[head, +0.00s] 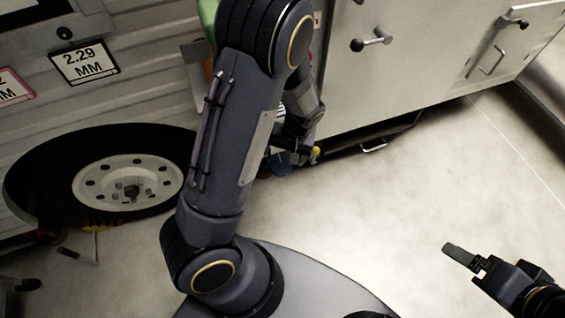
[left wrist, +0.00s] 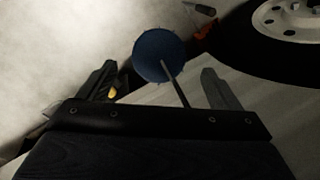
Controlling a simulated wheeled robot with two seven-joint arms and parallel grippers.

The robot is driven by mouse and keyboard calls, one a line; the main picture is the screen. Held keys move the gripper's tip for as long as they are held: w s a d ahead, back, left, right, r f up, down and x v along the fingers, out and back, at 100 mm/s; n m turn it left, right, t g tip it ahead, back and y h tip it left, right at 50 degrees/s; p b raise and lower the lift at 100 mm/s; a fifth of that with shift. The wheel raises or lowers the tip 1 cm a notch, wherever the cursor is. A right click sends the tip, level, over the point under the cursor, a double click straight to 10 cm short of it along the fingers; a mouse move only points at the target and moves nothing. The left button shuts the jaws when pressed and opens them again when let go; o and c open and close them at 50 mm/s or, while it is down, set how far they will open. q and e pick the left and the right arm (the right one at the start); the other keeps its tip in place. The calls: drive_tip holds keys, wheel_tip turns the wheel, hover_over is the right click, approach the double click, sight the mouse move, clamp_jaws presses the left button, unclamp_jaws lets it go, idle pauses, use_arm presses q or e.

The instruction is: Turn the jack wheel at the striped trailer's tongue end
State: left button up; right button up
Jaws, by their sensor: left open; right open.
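A blue round disc (left wrist: 158,52) with a thin grey rod running from it shows in the left wrist view; I take it to be the jack wheel. A small blue patch (head: 281,168) low by the trailer in the head view seems to be the same disc, mostly hidden by my left arm. My left gripper (left wrist: 158,84) is open, its fingers on either side of the disc and rod; I cannot tell if they touch. In the head view it is largely hidden behind my arm (head: 296,150). My right gripper (head: 464,258) is open and empty over the floor at right.
The trailer wall with a wheel (head: 128,186) stands at left. A white cabinet (head: 425,55) with handles is at the back right. A bent metal crank (head: 80,256) lies near the tyre. The concrete floor at centre right is clear.

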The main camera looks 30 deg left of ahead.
sight(283, 163)
use_arm(q)
drive_tip(key=b+x, duration=0.1)
drive_tip(key=x, duration=0.4)
drive_tip(key=shift+f, duration=0.25)
drive_tip(key=shift+s, duration=0.1)
drive_tip(key=c, duration=1)
drive_tip(key=shift+m, duration=0.3)
drive_tip(key=m+y, duration=0.1)
drive_tip(key=m, duration=0.2)
drive_tip(key=shift+y, duration=0.4)
drive_tip(key=shift+d+m+y+p, duration=0.1)
drive_tip(key=shift+m+y+p, duration=0.5)
drive_tip(key=shift+m, duration=1.4)
drive_tip(key=shift+y, duration=0.3)
